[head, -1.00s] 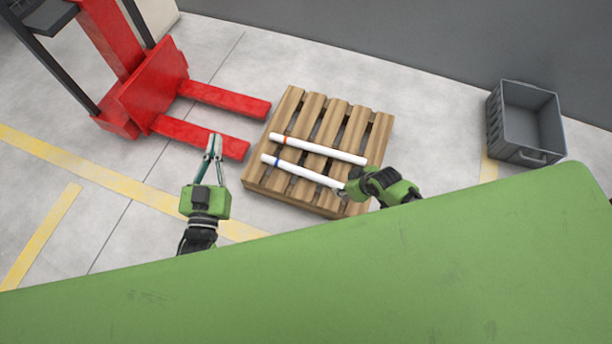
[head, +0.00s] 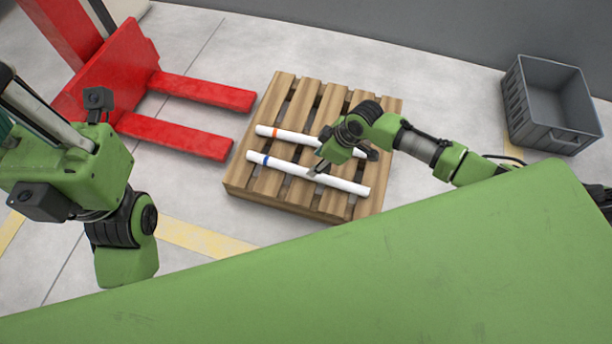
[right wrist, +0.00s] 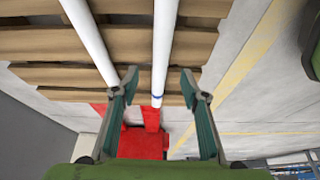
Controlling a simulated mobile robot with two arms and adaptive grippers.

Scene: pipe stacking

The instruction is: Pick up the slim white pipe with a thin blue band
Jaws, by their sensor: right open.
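The white pipe with the thin blue band (head: 285,166) lies on the wooden pallet (head: 238,186), nearer to me than a second white pipe with an orange band (head: 289,136). My right gripper (head: 316,170) is open above the middle of the blue-banded pipe. In the right wrist view, the blue-banded pipe (right wrist: 162,60) runs between the open fingertips of the right gripper (right wrist: 160,84); the other pipe (right wrist: 90,42) passes outside the left finger, which hides its end. My left gripper (head: 70,168) is large at the left edge, away from the pipes; its fingertips are not clearly visible.
A red pallet truck (head: 175,136) stands left of the pallet, its forks pointing towards it. A grey crate (head: 550,105) is on the floor at the right. A green surface (head: 330,280) fills the near part of the view. Floor beyond the pallet is clear.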

